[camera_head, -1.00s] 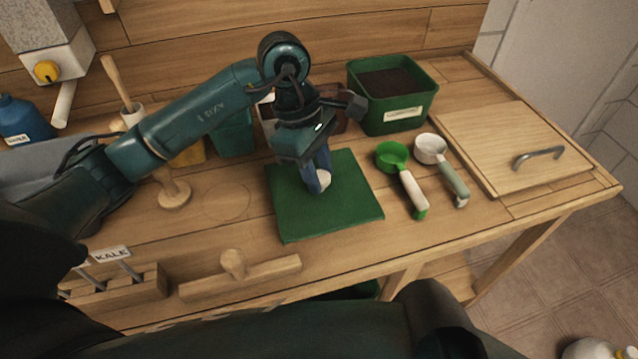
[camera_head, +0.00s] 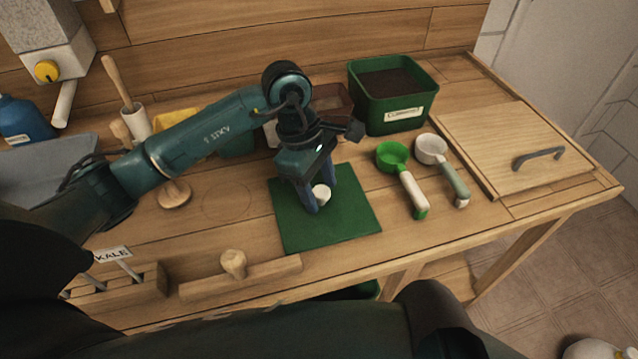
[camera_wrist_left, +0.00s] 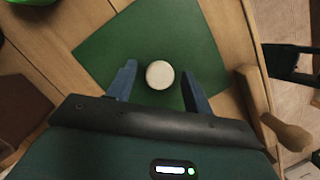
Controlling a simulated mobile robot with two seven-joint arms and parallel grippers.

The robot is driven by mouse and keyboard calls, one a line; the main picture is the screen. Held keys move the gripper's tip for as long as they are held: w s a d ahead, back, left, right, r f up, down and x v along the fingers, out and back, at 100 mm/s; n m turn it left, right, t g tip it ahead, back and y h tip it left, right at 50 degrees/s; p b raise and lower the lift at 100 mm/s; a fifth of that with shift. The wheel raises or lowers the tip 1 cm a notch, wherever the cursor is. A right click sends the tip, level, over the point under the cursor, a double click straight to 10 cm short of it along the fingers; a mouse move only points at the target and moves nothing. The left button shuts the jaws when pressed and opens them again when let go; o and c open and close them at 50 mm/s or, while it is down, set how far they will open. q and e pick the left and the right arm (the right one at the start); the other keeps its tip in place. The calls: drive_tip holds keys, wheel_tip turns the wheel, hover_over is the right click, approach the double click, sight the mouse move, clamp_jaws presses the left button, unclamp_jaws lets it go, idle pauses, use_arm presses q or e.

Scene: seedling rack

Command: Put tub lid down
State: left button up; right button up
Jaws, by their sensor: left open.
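The tub lid (camera_head: 347,220) is a flat green square with a round white knob (camera_head: 322,194) at its middle. It lies on the bench top in front of the green tub. My left gripper (camera_head: 322,203) is open, pointing down over the lid. Its blue fingers stand on either side of the knob. In the left wrist view the lid (camera_wrist_left: 205,45) lies below, and the white knob (camera_wrist_left: 160,74) sits between the open fingers with a gap on each side. My right gripper is not in view.
The green tub (camera_head: 372,117) of dark soil stands behind. A green scoop (camera_head: 393,157) and a white scoop (camera_head: 432,149) lie right of the lid. A wooden board with a handle (camera_head: 515,145) is at far right. A wooden bar with a knob (camera_head: 240,276) lies in front left.

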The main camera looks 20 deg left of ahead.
use_arm(q)
drive_tip(key=shift+r, duration=0.25)
drive_tip(key=shift+w+a+r, duration=0.1)
drive_tip(key=shift+r, duration=0.2)
drive_tip(key=v, duration=1.1)
drive_tip(key=shift+b, duration=0.4)
drive_tip(key=shift+r, duration=0.15)
